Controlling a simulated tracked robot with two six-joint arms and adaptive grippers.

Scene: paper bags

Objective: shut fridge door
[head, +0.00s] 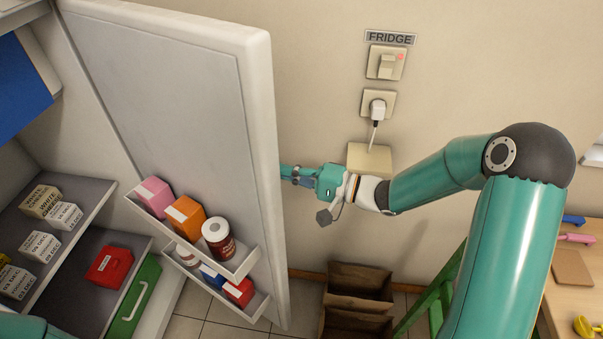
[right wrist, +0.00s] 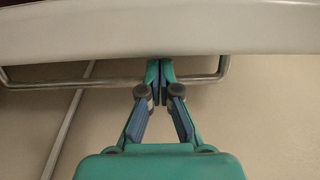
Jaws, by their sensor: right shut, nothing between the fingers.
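The white fridge door (head: 190,90) stands wide open in the head view, its inner side with two racks facing me. The open fridge (head: 85,265) is at the left. My right gripper (head: 285,173) is at the outer side of the door, its tips partly hidden by the door's edge. In the right wrist view the gripper (right wrist: 160,68) is shut and empty. Its tips are at the door (right wrist: 160,30), overlapping the metal bar handle (right wrist: 60,84); I cannot tell if they touch. My left gripper is not in view.
Door racks (head: 245,265) hold several boxes and a brown bottle (head: 219,240). Cartons and a red box (head: 108,266) are inside the fridge. Brown paper bags (head: 355,310) stand on the floor beside the door. A wall plug (head: 377,108) and a wooden table (head: 575,290) are at the right.

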